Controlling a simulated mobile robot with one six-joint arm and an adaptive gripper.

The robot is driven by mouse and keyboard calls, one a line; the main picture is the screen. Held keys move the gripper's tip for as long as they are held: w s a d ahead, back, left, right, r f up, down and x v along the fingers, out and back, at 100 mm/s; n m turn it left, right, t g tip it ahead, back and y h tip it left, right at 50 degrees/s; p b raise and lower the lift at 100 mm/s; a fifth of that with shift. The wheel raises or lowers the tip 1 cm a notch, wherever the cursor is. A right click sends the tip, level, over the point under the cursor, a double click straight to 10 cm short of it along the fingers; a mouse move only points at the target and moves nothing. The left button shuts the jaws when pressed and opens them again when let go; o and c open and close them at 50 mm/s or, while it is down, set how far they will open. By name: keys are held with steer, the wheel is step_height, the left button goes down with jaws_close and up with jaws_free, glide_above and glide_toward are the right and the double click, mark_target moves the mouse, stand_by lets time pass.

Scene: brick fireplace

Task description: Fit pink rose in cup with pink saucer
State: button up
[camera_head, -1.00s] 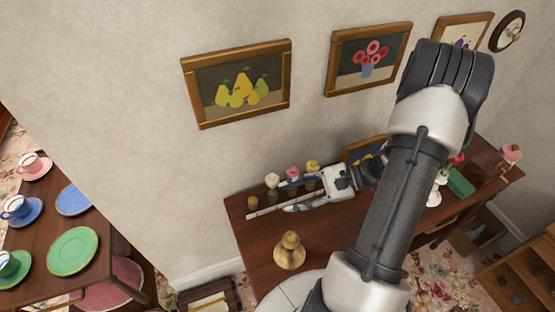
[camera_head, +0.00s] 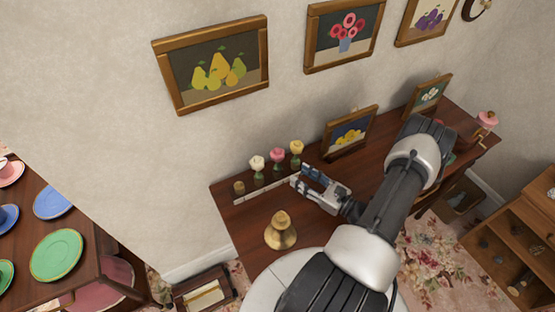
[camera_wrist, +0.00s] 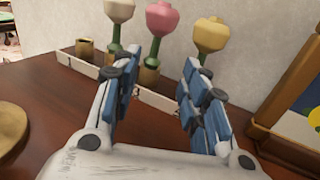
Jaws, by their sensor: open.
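The pink rose (camera_head: 277,155) stands upright in a small holder in a row on the wooden desk, between a white rose (camera_head: 257,163) and a yellow rose (camera_head: 297,148). In the wrist view the pink rose (camera_wrist: 161,18) stands beyond and between the fingertips, with its green stem visible. My gripper (camera_head: 300,174) is open and empty, just in front of the row. It also shows in the wrist view (camera_wrist: 158,78). A pink cup's saucer (camera_head: 10,173) is partly in view on the table at the far left edge.
An empty holder (camera_head: 239,188) ends the row on the left. A brass bell-like object (camera_head: 281,230) stands in front on the desk. Framed pictures (camera_head: 350,133) lean behind. Blue (camera_head: 52,202) and green (camera_head: 57,255) plates lie on the left table.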

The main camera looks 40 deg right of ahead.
mark_target(278, 168)
steer(key=w, duration=0.5)
steer(key=shift+a+b, duration=0.3)
steer(key=shift+a, duration=0.1)
steer(key=shift+w+a+f+b, duration=0.1)
steer(key=shift+w+a+b, duration=0.15)
steer(key=shift+w, duration=0.6)
steer(key=shift+w+a+b, duration=0.15)
steer(key=shift+w+a, duration=0.15)
steer(key=shift+w, duration=0.5)
steer(key=shift+w+a+f+b, duration=0.1)
steer(key=shift+w+a+b, duration=0.15)
steer(key=shift+w, duration=0.6)
steer(key=shift+c, duration=0.2)
jaws_close()
